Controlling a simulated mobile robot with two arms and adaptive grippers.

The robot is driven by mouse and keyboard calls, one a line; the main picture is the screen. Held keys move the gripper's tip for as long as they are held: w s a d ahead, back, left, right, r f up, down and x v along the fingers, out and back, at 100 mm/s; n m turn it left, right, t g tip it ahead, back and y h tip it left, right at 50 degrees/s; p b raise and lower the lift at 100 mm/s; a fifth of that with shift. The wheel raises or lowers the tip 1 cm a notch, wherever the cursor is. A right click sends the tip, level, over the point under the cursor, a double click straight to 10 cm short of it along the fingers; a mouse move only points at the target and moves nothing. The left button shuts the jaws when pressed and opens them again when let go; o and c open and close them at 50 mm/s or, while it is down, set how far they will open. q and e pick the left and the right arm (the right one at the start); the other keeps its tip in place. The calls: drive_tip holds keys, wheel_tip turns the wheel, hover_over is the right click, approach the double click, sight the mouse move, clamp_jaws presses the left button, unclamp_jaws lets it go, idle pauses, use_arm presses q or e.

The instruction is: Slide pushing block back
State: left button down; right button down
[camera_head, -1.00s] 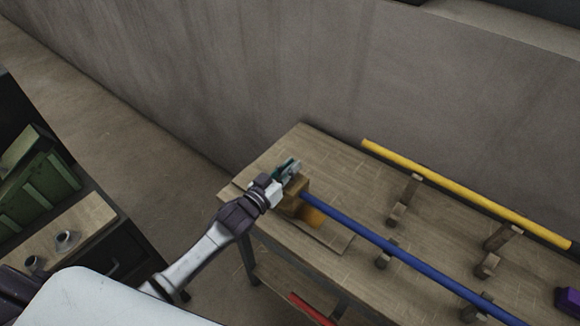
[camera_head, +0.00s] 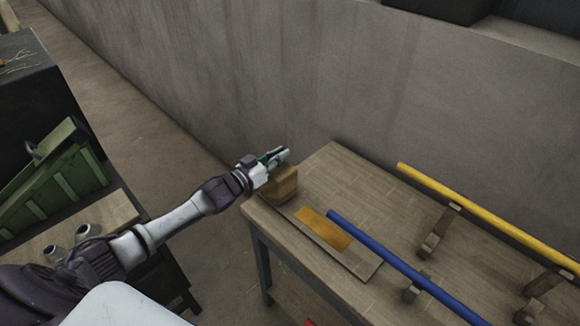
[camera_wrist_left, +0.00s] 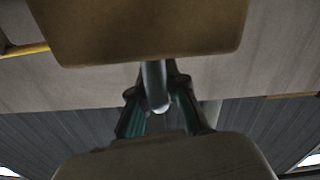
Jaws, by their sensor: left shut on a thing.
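The wooden pushing block (camera_head: 283,187) is at the left end of the table, on the end of a flat board (camera_head: 362,264). My left gripper (camera_head: 275,157) is at the top of the block. In the left wrist view, the gripper's teal fingers (camera_wrist_left: 160,112) are closed around a grey rod-like handle (camera_wrist_left: 154,80) by the brown block (camera_wrist_left: 140,28). The blue pole (camera_head: 400,264) points toward the block, with its near end clearly apart from it. An orange-yellow strip (camera_head: 324,229) lies bare on the board between them. My right gripper is out of view.
A yellow pole (camera_head: 480,210) rests on wooden supports (camera_head: 437,230) along the back of the wooden table (camera_head: 345,170). A concrete wall (camera_head: 270,80) stands behind.

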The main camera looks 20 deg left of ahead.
use_arm(q)
drive_tip(key=shift+w+a+r, duration=0.1)
drive_tip(key=shift+a+r, duration=0.05)
drive_tip(key=shift+a, duration=0.15)
drive_tip(key=c, duration=1.3)
unclamp_jaws()
drive_tip(key=shift+o, duration=0.6)
drive_tip(key=shift+a, duration=0.1)
drive_tip(key=shift+s, duration=0.2)
drive_tip(key=v, duration=1.1)
drive_tip(key=shift+s+a, duration=0.15)
drive_tip(key=shift+s, duration=0.15)
